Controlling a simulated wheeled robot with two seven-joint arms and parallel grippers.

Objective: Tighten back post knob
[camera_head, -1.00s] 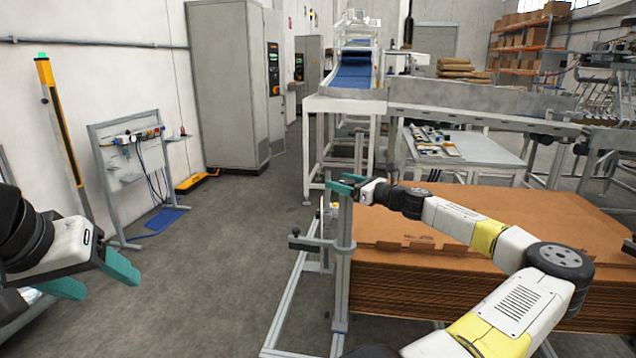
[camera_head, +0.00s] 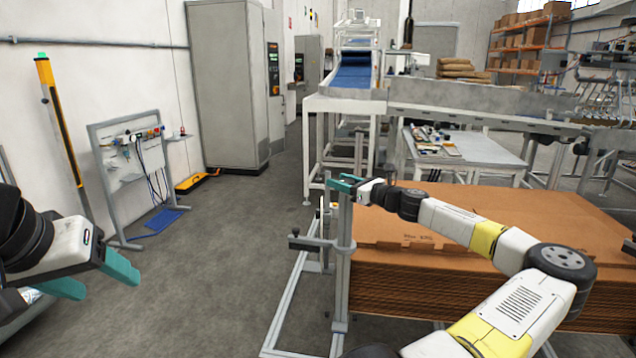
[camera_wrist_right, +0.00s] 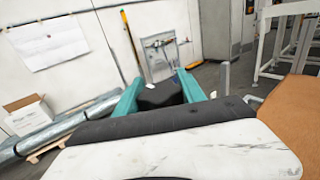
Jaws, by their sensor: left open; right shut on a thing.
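My right gripper (camera_head: 342,184) is at the top of a grey upright post (camera_head: 343,262), beside the cardboard stack. In the right wrist view, a black knob (camera_wrist_right: 160,95) sits between its teal fingers, which are shut on it. The knob itself is hidden by the fingers in the head view. A dark clamp handle (camera_head: 294,232) sticks out to the left, lower on the post frame. My left gripper (camera_head: 103,280) is open and empty at the left edge, far from the posts.
A tall stack of flat brown cardboard (camera_head: 450,280) lies right of the post, under my right arm. A white table (camera_head: 490,150) and a conveyor frame (camera_head: 450,117) stand behind. A grey cabinet (camera_head: 228,85) is at the wall. The floor between is clear.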

